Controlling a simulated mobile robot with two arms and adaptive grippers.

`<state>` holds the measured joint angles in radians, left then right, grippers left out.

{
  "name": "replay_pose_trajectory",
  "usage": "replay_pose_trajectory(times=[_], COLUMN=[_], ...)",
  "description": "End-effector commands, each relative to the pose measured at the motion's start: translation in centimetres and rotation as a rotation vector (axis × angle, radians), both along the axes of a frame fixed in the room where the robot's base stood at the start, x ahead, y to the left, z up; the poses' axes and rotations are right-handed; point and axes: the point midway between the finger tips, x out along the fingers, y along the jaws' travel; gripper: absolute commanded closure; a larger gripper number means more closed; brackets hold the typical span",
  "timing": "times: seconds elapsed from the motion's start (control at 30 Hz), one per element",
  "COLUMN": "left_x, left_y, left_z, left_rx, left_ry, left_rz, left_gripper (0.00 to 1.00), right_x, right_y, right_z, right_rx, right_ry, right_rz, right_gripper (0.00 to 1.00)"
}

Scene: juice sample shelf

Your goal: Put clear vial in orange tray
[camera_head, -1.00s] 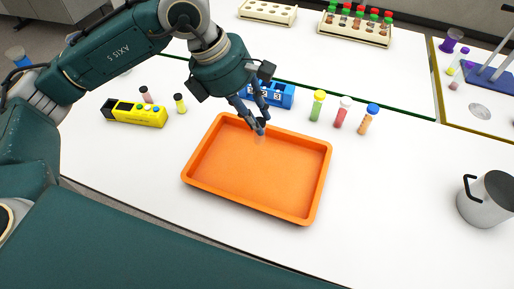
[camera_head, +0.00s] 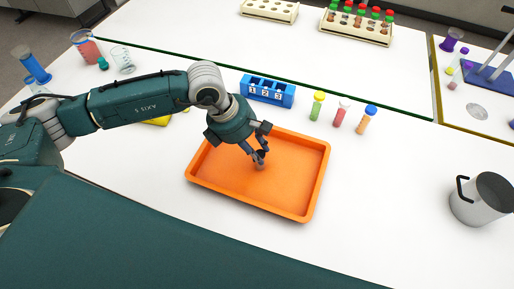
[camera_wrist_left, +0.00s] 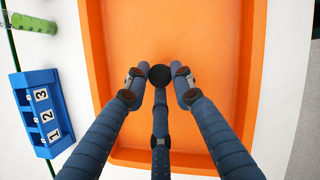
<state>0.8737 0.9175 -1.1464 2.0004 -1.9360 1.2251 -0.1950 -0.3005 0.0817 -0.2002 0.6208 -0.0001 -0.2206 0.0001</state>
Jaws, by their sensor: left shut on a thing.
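The orange tray (camera_head: 310,190) lies on the white table in the middle of the head view, and it fills much of the left wrist view (camera_wrist_left: 205,30). My left gripper (camera_head: 259,154) is over the middle of the tray, pointing down. I cannot tell whether the vial touches the tray floor. My right gripper is not in view.
A blue numbered rack (camera_head: 267,90) stands behind the tray. A metal pot (camera_head: 480,200) is far right. My left arm partly hides a yellow device (camera_head: 157,121).

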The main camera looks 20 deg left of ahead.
Motion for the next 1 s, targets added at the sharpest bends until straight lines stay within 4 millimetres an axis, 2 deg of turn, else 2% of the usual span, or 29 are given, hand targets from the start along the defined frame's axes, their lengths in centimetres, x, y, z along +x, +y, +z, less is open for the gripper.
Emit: replay_pose_trajectory(times=[0.17, 0.2, 0.3, 0.67, 0.7, 0.83, 1.0], left_x=[0.0, 0.0, 0.0, 0.0, 0.0, -0.2, -0.8], left_y=[0.0, 0.0, 0.0, 0.0, 0.2, 1.0, 2.3], left_z=[-0.3, -0.3, -0.1, 0.4, 0.5, 2.4, 5.9], left_rx=[-0.001, 0.0, 0.0, 0.0, 0.0, 0.0, 0.001], left_ry=[0.0, 0.0, 0.0, 0.0, -0.002, -0.006, -0.007], left_rz=[0.0, 0.0, 0.0, 0.001, 0.002, 0.002, 0.002], left_gripper=[1.0, 0.74, 0.57, 0.57, 0.57, 0.57, 0.57], right_x=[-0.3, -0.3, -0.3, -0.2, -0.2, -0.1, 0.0], right_y=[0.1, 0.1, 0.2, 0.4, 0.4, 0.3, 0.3], right_z=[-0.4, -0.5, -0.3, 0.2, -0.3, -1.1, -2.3], right_rx=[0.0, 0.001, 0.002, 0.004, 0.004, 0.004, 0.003], right_ry=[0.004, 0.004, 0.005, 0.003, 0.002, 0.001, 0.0], right_rz=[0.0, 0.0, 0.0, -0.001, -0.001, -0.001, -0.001], right_gripper=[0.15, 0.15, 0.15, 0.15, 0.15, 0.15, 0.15])
